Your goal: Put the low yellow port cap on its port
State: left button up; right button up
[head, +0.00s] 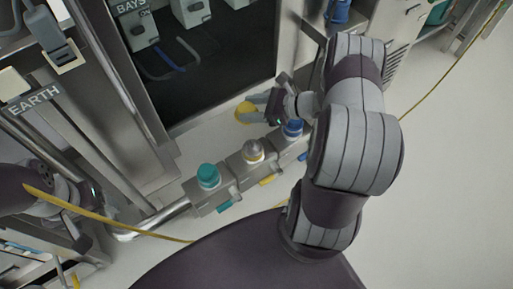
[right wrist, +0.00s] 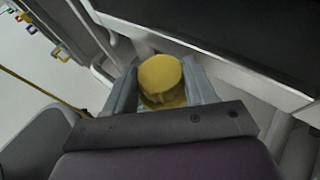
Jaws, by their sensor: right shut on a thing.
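The yellow port cap (head: 244,112) is held between the fingertips of my right gripper (head: 254,108), above and left of the port row. In the right wrist view the round yellow cap (right wrist: 161,78) sits between the two grey fingers. The middle port (head: 253,151) shows a bare, pale rounded top and has a yellow tag (head: 268,180) below it. The cap is apart from this port. My left gripper (head: 92,200) is at the left edge, dark and partly cluttered by other parts; its fingers cannot be made out.
A teal cap (head: 208,175) stands on the port at the left of the row and a blue cap (head: 292,128) on the one at the right. A rail (head: 160,218) joins the row. A yellow cord crosses the floor. A dark bay lies behind.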

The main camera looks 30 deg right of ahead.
pick_arm(q)
notch_tip(320, 180, down, 9)
jog(key=b, duration=0.5)
pick_arm(e)
notch_tip(320, 180, down, 8)
jog(key=d, duration=0.1)
jog(key=shift+d, duration=0.35)
pick_arm(q)
notch_tip(320, 180, down, 4)
jog(key=b, duration=0.4)
jog(key=shift+r, duration=0.25)
pick_arm(e)
notch_tip(320, 180, down, 5)
jog(key=shift+r, duration=0.15)
pick_arm(q)
jog(key=shift+f, duration=0.1)
jog(key=shift+f+b, duration=1.35)
pick_arm(e)
jog(key=shift+f, duration=1.55)
pick_arm(q)
jog(key=shift+f+b, duration=1)
pick_arm(e)
jog(key=shift+f, duration=1.1)
pick_arm(q)
jog(key=shift+f, duration=0.15)
pick_arm(e)
jog(key=shift+f, duration=0.15)
